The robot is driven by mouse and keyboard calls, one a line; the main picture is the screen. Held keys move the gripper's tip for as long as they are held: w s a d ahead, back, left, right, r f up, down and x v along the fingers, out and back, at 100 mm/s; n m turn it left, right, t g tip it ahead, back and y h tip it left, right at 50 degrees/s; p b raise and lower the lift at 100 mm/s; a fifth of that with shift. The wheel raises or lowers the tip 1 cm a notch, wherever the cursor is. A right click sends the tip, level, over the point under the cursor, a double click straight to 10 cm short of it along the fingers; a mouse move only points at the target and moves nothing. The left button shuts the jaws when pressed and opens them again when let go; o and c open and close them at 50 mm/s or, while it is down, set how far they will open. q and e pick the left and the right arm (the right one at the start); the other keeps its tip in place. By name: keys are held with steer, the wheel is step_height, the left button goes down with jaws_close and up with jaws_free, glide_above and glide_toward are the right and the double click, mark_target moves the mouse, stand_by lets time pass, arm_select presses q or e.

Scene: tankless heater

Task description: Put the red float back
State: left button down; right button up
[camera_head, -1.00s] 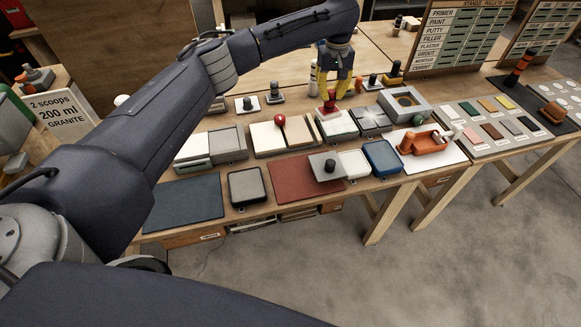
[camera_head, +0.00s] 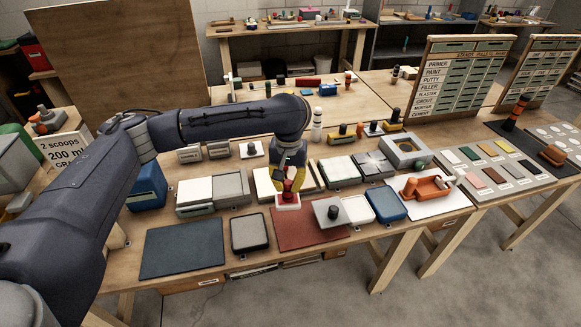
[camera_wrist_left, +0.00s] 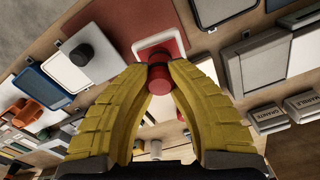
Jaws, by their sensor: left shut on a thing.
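My left gripper (camera_head: 288,184), with yellow fingers, is shut on the red handle of the float (camera_head: 288,201). The float has a pale, flat base and is held roughly level at the back left edge of the dark red mat (camera_head: 305,232). In the left wrist view the yellow fingers (camera_wrist_left: 158,72) close on the red handle (camera_wrist_left: 160,76), with the pale-edged base beyond it against the red mat (camera_wrist_left: 125,12). I cannot tell whether the base touches the mat. My right gripper is not in view.
A grey float with a black knob (camera_head: 331,213) overlaps the mat's right side. A white tray (camera_head: 357,204) and blue tray (camera_head: 386,204) stand right of it. A grey-topped tray (camera_head: 249,233) and a dark blue mat (camera_head: 182,250) lie left. The mat's front is bare.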

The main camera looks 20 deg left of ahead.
arm_select(q)
steer(key=s, duration=0.2)
steer(key=s+d, duration=0.1)
steer(key=shift+s+r+m, duration=0.1)
steer(key=shift+r+m, duration=0.15)
steer(key=shift+m, duration=0.05)
steer(key=shift+f, duration=3)
steer(key=shift+f, duration=0.55)
steer(key=c, duration=1.3)
jaws_free()
step_height(320, 180, up, 12)
steer(key=shift+s, duration=0.15)
